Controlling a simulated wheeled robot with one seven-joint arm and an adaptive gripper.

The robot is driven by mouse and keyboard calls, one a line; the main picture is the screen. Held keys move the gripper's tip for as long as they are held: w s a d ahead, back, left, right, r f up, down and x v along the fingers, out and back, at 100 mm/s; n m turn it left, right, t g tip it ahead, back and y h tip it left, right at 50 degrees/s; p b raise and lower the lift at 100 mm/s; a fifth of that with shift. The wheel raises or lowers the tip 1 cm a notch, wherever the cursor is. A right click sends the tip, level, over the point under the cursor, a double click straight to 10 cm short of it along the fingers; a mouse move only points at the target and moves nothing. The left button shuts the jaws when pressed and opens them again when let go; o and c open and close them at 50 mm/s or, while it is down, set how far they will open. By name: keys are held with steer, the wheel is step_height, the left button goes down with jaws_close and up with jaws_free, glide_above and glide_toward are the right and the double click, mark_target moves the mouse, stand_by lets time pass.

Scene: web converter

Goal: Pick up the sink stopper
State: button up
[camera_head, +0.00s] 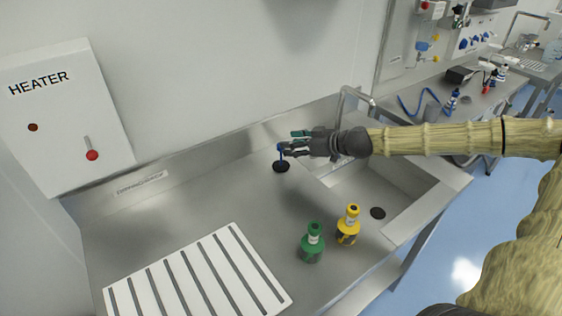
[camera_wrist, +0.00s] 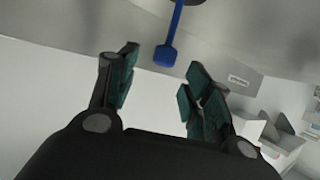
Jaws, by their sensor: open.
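The sink stopper (camera_head: 281,166) has a black round base and an upright blue handle. It stands on the steel counter just left of the sink basin (camera_head: 365,187). My gripper (camera_head: 291,143) is open beside the top of the blue handle. In the wrist view, the stopper's blue handle (camera_wrist: 173,40) lies in the gap ahead of the open fingers of my gripper (camera_wrist: 160,78), with no clear contact. Its black base is mostly cut off at the top edge there.
A slatted white rack (camera_head: 190,280) lies at the front left. A curved faucet (camera_head: 341,100) rises behind the basin. A heater box (camera_head: 65,115) hangs on the wall.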

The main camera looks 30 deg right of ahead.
mark_target(281, 156)
steer(key=shift+w+f, duration=0.1)
steer(key=shift+f, duration=0.05)
steer(key=shift+b+x, duration=0.8)
steer(key=shift+x, duration=0.55)
steer(key=shift+b+x, duration=0.3)
steer(key=shift+x, duration=0.85)
steer(key=shift+a+f, duration=0.1)
steer(key=shift+f, duration=0.05)
jaws_close()
